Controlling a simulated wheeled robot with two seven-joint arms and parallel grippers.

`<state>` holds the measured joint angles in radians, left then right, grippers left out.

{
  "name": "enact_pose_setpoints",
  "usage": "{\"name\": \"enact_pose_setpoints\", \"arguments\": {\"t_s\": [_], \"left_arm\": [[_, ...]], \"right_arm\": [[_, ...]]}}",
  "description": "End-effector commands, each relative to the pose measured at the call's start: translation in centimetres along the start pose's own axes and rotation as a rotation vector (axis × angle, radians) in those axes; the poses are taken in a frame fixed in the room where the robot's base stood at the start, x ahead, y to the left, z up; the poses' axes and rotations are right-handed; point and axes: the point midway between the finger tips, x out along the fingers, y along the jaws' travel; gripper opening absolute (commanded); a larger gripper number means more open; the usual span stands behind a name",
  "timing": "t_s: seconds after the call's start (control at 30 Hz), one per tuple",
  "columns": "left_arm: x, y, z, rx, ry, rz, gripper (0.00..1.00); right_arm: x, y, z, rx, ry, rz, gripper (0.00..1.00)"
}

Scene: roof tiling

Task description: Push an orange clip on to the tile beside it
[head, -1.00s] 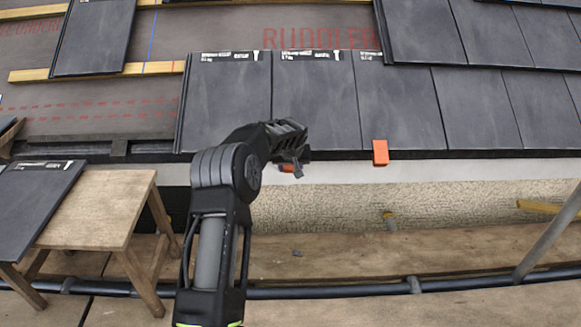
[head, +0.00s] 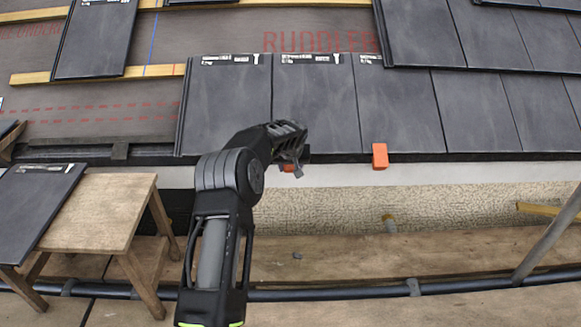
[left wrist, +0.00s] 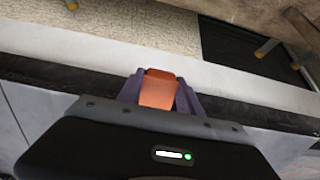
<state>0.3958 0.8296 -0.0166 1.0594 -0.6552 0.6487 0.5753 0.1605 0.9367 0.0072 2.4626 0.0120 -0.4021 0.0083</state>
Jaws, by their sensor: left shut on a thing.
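My left gripper (head: 291,162) is shut on an orange clip (left wrist: 158,88). In the head view it is at the lower edge of the tile row, and only a small part of the held clip (head: 289,168) shows under the fingers. In the left wrist view the clip sits between the two fingers, over the dark eaves edge. The tile (head: 314,105) behind the gripper lies in the lower course; I cannot tell whether the held clip touches it. A second orange clip (head: 380,156) sits on the lower tile edge to the right. My right gripper is not in view.
A wooden stool (head: 100,215) with a dark tile (head: 36,205) on it stands at the left. Wooden battens (head: 97,73) cross the underlay at upper left. A scaffold pole (head: 547,235) slants at the right. The planks below are mostly clear.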

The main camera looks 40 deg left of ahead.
Motion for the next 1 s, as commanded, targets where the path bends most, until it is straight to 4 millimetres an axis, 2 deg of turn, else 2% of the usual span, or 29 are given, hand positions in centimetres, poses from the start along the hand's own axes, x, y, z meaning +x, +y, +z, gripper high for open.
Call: {"name": "enact_pose_setpoints", "arguments": {"t_s": [0.1, 0.13, 0.4, 0.77, 1.0], "left_arm": [[-0.2, 0.0, -0.3, -0.001, 0.008, 0.002, 0.00], [-0.2, 0.0, -0.3, -0.001, 0.007, 0.002, 0.45], [-0.1, 0.0, -0.1, 0.000, 0.003, 0.001, 0.67], [-0.3, 0.0, -0.1, 0.000, 0.001, 0.000, 0.68], [-1.9, 0.1, -0.1, 0.001, 0.002, 0.001, 0.68]], "right_arm": [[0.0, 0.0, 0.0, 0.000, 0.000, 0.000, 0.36], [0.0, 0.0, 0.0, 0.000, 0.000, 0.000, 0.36], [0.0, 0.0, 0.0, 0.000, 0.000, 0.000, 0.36], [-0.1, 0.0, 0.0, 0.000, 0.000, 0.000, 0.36], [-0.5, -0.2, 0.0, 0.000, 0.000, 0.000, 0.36]]}}
